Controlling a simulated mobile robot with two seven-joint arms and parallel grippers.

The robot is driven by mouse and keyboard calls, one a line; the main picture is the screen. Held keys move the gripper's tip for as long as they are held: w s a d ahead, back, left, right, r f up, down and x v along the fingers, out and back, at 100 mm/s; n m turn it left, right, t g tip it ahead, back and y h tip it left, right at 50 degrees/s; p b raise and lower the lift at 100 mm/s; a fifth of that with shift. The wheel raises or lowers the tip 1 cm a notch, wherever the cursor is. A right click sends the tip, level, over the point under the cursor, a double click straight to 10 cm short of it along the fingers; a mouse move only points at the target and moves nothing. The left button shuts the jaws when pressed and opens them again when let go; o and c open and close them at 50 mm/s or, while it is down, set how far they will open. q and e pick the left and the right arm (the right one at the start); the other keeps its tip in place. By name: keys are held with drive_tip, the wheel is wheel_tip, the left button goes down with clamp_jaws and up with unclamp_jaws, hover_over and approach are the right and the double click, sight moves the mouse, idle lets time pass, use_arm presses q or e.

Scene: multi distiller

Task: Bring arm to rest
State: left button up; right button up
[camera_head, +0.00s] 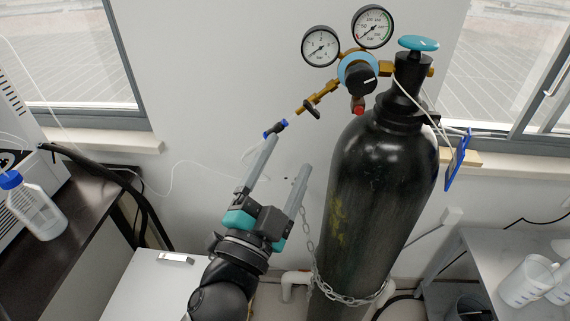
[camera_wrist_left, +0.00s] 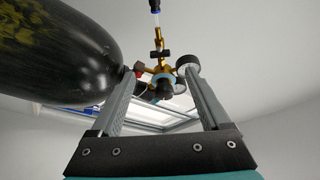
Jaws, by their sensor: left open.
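My left gripper (camera_head: 277,167) is open and empty, its two grey fingers pointing up, left of the black gas cylinder (camera_head: 378,190). In the left wrist view, my left gripper (camera_wrist_left: 160,82) has its fingers wide apart, with nothing between them at finger height. The regulator (camera_head: 358,75) with two round gauges sits on the cylinder top, above and beyond my fingers. The regulator also shows between and beyond the fingertips in the left wrist view (camera_wrist_left: 163,80). The left fingertip appears close to the blue hose fitting (camera_head: 275,128) in the head view; contact cannot be told. My right gripper is not in view.
A chain (camera_head: 345,298) holds the cylinder near the wall. A dark bench (camera_head: 75,245) with a plastic bottle (camera_head: 35,208) stands at left. A grey table (camera_head: 515,245) with white beakers (camera_head: 530,280) stands at right. A white surface (camera_head: 150,285) lies low beside my arm.

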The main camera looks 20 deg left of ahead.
use_arm(q)
wheel_tip(320, 180, down, 32)
drive_tip(key=d+n+g+b, duration=0.2)
drive_tip(key=g+b, duration=0.1)
drive_tip(key=g, duration=0.4)
drive_tip(key=s+f+n+g+b, duration=0.1)
drive_tip(key=s+f+g, duration=0.3)
drive_tip(key=f, duration=0.6)
drive_tip(key=s+f+n+g+b, duration=0.1)
drive_tip(key=s+f+g, duration=0.1)
drive_tip(key=s+f, duration=0.6)
drive_tip(key=s+a+f+n+g+b, duration=0.1)
drive_tip(key=s+a+f+g, duration=0.2)
drive_tip(key=s+f, duration=0.6)
drive_tip(key=s+a+f+n+g+b, duration=0.2)
drive_tip(key=s+a+f+g, duration=0.1)
drive_tip(key=s+f, duration=0.7)
drive_tip(key=s+g, duration=0.1)
drive_tip(key=s, duration=0.1)
drive_tip(key=shift+s+a, duration=0.2)
drive_tip(key=shift+s, duration=0.2)
